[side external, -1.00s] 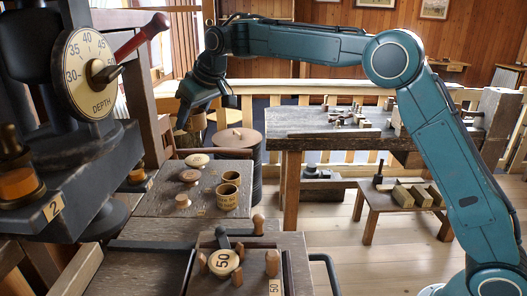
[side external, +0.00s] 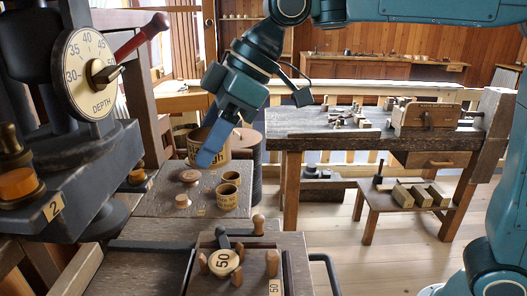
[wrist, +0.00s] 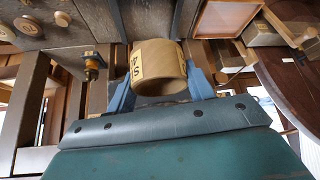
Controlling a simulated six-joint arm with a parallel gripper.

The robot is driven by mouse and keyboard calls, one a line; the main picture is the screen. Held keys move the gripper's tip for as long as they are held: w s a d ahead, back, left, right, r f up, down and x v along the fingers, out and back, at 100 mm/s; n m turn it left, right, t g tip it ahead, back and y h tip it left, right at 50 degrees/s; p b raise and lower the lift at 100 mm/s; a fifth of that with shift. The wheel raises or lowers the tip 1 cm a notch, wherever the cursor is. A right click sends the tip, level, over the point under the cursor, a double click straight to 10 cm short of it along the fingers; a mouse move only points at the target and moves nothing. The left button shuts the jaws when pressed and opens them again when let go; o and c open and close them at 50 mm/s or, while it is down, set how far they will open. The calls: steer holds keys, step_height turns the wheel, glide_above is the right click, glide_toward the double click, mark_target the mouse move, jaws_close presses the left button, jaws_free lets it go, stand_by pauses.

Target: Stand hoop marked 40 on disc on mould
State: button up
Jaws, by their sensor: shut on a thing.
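My gripper (side external: 212,148) is shut on a wide pale wooden hoop (side external: 192,146), held above the far end of the dark bench top. In the wrist view the hoop (wrist: 157,58) sits between the two blue fingers of my gripper (wrist: 161,88). Its label shows a 4; the rest is turned or cut off, so I cannot read the full number. The hoop is well apart from the disc.
Two small cups (side external: 228,196) and some turned knobs (side external: 189,176) stand on the bench below my gripper. The press with a depth dial (side external: 90,70) stands at left. A dark handle (side external: 222,238) and a peg (side external: 258,224) rise by the mould. A workbench (side external: 350,130) stands behind.

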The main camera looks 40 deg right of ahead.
steer(key=shift+s+a, duration=0.1)
steer(key=shift+s, duration=0.35)
steer(key=shift+f, duration=0.1)
step_height(320, 180, down, 16)
steer(key=shift+r, duration=0.2)
steer(key=shift+f, duration=0.1)
steer(key=shift+f, duration=2)
steer(key=shift+f, duration=0.3)
steer(key=o, duration=0.9)
